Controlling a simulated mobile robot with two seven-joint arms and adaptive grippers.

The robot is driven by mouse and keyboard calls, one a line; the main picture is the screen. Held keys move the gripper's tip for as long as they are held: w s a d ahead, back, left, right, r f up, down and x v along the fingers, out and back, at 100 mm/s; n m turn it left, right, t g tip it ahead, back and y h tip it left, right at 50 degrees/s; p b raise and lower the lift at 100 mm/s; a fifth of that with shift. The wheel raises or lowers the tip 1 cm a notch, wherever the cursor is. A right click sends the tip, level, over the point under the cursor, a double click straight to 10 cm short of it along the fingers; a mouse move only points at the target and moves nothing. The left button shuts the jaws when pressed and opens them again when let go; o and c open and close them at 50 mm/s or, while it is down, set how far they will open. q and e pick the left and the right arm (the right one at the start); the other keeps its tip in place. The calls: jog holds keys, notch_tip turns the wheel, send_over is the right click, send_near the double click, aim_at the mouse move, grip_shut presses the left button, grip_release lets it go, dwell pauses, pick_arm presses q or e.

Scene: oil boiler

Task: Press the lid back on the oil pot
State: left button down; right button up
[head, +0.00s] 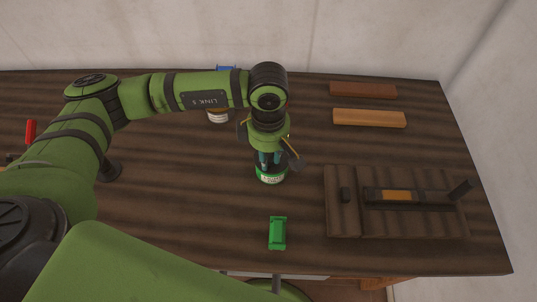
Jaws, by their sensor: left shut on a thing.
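The oil pot (271,178) is a small dark round pot with a white and green label, standing upright on the table near the middle. My left gripper (270,158) points straight down onto the pot's top from above. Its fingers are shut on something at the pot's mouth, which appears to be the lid. The fingers and wrist hide the lid, so I cannot tell whether it is seated or level. My right gripper is not in view.
A green block-like object (278,233) lies in front of the pot. A slatted wooden board with a tool (342,230) is at right. Two wooden blocks (363,91) (369,118) lie behind it. A white-labelled jar (218,116) and a blue item (226,69) stand behind my arm.

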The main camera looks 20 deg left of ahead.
pick_arm(q)
jog(key=b, duration=0.3)
jog(key=shift+f, duration=0.15)
dwell(2.6)
dwell(0.4)
jog(key=c, duration=0.5)
grip_release()
jog(key=shift+r+p, duration=1.4)
jog(key=shift+r, duration=2.15)
grip_shut()
jog(key=shift+f, duration=0.2)
jog(key=shift+f+b, duration=1.05)
jog(key=shift+b, duration=0.3)
